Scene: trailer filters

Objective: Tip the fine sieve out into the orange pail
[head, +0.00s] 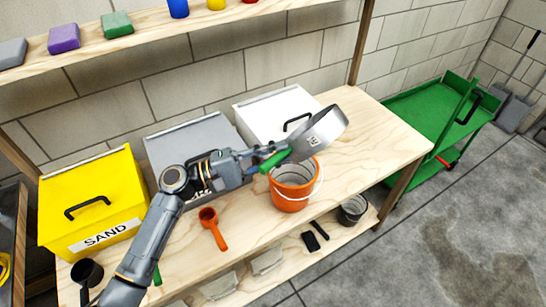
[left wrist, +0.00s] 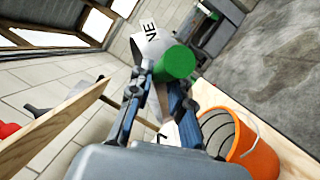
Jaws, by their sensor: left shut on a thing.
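My left gripper (head: 268,158) is shut on the green handle (head: 275,160) of the fine sieve (head: 322,133), a metal ring with a dark-lettered label. The sieve is tilted steeply in the air, and in the head view it shows above and right of the orange pail (head: 294,192). The pail stands upright on the bench with a pale wire handle. In the left wrist view the sieve (left wrist: 152,45) and round green handle end (left wrist: 177,62) show beyond the fingers, with the pail (left wrist: 250,150) at lower right. I cannot see what the sieve holds. My right gripper is not in view.
A yellow SAND bin (head: 95,205), a grey bin (head: 188,140) and a white bin (head: 282,112) stand along the bench's back. An orange scoop (head: 212,228) lies in front. A green cart (head: 430,115) stands right. A shelf (head: 160,37) runs above.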

